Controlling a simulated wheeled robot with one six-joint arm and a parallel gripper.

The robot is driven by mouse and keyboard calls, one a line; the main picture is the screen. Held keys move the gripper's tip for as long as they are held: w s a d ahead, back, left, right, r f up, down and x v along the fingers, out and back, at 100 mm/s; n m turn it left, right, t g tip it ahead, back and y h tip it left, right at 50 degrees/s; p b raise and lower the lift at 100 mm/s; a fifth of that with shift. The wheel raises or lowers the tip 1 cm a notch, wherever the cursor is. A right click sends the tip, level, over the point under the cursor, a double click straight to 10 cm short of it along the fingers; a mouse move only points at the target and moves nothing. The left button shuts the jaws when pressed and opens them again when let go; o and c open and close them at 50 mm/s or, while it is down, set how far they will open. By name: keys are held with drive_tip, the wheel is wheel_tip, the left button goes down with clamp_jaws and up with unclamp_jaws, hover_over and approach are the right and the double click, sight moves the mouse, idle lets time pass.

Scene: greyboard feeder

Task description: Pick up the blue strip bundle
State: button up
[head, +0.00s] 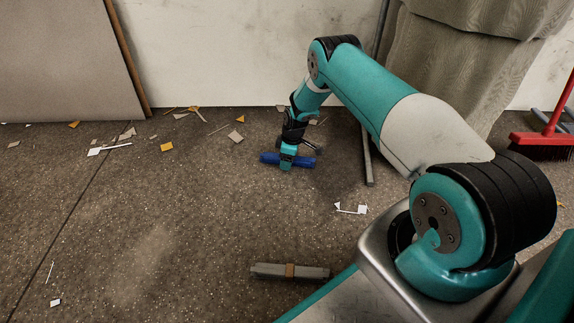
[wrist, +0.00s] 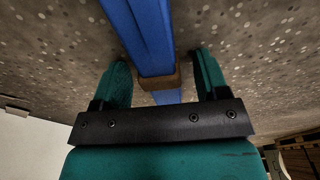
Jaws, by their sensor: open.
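The blue strip bundle (head: 304,162) lies on the floor in the head view, running left to right. In the wrist view the blue strip bundle (wrist: 146,35) runs lengthwise between my two teal fingers, with a brown band around it. My gripper (head: 286,161) points down over the bundle's middle. In the wrist view my gripper (wrist: 161,68) is open, with a finger on each side of the banded part and a visible gap on both sides. The middle of the bundle is partly hidden by my gripper in the head view.
A grey strip bundle (head: 265,270) with a brown band lies nearer me. Paper and board scraps (head: 236,137) are scattered about. A grey bar (head: 367,165) lies right of my gripper. A red broom (head: 543,143) stands far right. Floor on the left is mostly clear.

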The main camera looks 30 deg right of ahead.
drive_tip(key=c, duration=1)
drive_tip(key=shift+r, duration=0.1)
